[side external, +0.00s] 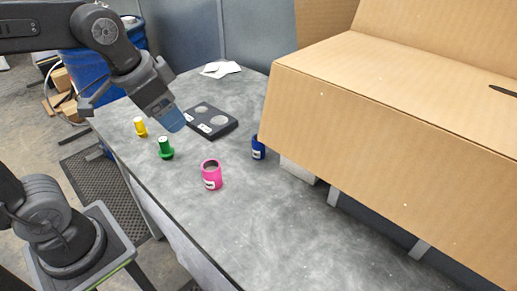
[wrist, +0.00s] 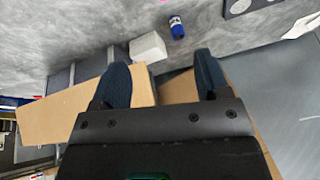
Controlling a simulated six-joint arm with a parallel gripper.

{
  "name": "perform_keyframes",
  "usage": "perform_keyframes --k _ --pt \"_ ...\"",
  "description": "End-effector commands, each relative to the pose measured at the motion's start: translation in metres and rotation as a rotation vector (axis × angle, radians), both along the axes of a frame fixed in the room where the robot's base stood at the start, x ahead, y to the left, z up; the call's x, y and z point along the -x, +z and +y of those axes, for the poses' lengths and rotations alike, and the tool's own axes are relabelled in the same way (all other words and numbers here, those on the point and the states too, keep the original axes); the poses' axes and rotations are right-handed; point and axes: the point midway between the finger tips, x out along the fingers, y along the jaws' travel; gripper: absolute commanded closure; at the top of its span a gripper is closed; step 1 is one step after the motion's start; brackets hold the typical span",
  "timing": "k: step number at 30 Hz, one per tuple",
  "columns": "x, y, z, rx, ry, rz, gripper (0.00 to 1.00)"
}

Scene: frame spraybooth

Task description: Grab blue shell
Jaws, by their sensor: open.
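The blue shell (side external: 258,148) is a small dark blue cylinder with a white label. It stands on the grey table beside the cardboard box in the side view. In the wrist view the blue shell (wrist: 176,27) is at the top, beyond my fingertips and apart from them. My gripper (side external: 174,117) hangs above the table to the left of the blue shell. In the wrist view my gripper (wrist: 158,72) shows its two dark fingers spread wide with nothing between them.
A pink shell (side external: 211,174), a green piece (side external: 165,148) and a yellow piece (side external: 140,127) stand on the table (side external: 250,225). A black holder with round light spots (side external: 226,131) lies behind. A large cardboard box (side external: 390,130) rises at right, close to the blue shell.

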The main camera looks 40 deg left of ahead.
Motion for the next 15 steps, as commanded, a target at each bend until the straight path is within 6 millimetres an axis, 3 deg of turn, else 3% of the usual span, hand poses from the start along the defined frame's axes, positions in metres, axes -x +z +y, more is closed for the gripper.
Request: perform_keyframes --k 1,8,15 --pt "-0.02 0.003 0.0 -0.024 -0.06 0.035 0.31" --pt "-0.102 -0.001 -0.002 -0.116 -0.356 0.16 0.31" --pt "-0.185 -0.038 -0.005 -0.174 -0.672 0.281 0.31"
